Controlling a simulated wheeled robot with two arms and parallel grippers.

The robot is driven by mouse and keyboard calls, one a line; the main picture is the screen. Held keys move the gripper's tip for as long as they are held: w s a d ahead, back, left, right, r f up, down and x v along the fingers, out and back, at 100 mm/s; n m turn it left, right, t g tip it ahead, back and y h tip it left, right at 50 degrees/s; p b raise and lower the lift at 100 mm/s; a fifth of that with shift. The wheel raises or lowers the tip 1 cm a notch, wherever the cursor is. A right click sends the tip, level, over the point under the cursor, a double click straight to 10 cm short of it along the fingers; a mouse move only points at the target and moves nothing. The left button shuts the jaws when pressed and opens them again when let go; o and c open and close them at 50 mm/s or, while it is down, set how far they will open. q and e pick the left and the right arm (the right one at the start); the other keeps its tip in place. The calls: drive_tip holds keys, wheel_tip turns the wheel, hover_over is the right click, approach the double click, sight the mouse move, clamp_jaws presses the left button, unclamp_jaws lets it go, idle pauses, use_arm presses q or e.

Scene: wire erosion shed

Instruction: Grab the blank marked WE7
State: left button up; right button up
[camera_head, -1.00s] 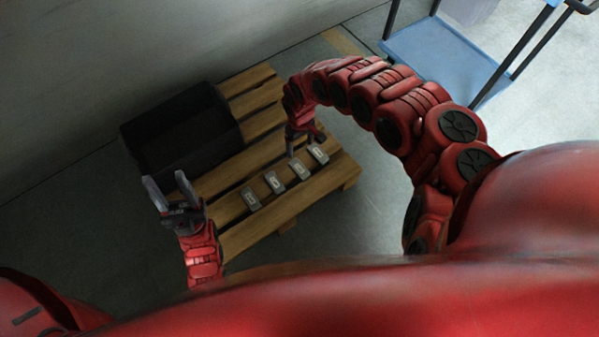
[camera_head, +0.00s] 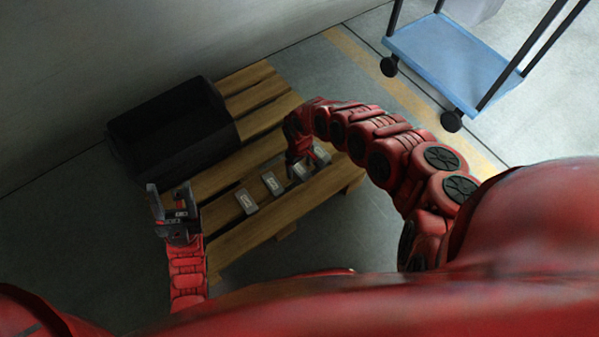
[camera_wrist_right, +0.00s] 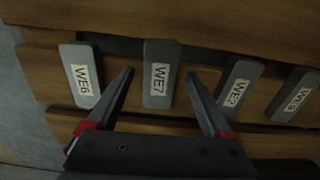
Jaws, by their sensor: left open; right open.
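The blank marked WE7 (camera_wrist_right: 157,78) is a small grey block with a white label on the wooden pallet, second from the left in the right wrist view. My right gripper (camera_wrist_right: 162,74) is open, and WE7 appears between its fingertips; I cannot tell the height gap. In the head view the right gripper (camera_head: 299,162) is over the right part of the row of blanks and partly hides them; labels are too small to read there. My left gripper (camera_head: 172,192) is open and empty, left of the row.
Blank WE6 (camera_wrist_right: 82,76) lies left of WE7, and two more blanks lie right, the nearer one (camera_wrist_right: 238,84) close by. A black bin (camera_head: 172,130) stands on the pallet (camera_head: 262,228). A blue cart (camera_head: 450,62) stands at upper right.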

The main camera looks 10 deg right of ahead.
drive_tip(key=shift+r, duration=0.1)
drive_tip(key=shift+c, duration=0.2)
clamp_jaws()
drive_tip(key=shift+r, duration=0.1)
idle(0.4)
